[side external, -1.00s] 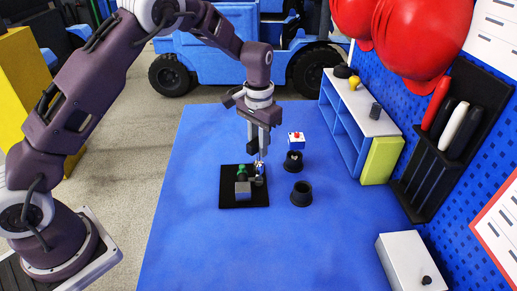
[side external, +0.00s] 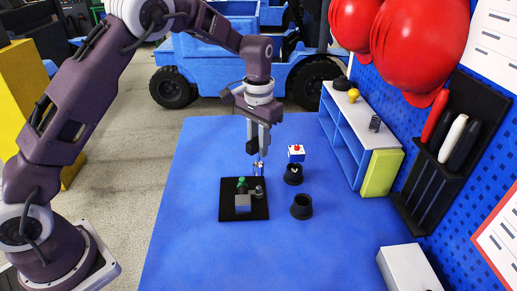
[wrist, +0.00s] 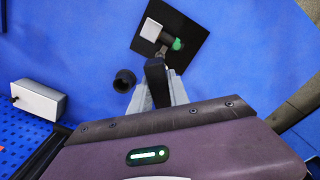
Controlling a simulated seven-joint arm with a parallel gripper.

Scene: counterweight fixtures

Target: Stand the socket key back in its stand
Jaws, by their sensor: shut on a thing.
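My gripper (side external: 258,150) hangs in the side view above the far edge of a black plate (side external: 228,212).
The plate carries a grey block (side external: 243,203) and a green-topped part (side external: 242,183). A blue-and-white box with a red top (side external: 296,153) is behind the holders. A shelf (side external: 345,135) stands right, a white box (side external: 408,270) front right. The blue mat's left is clear.

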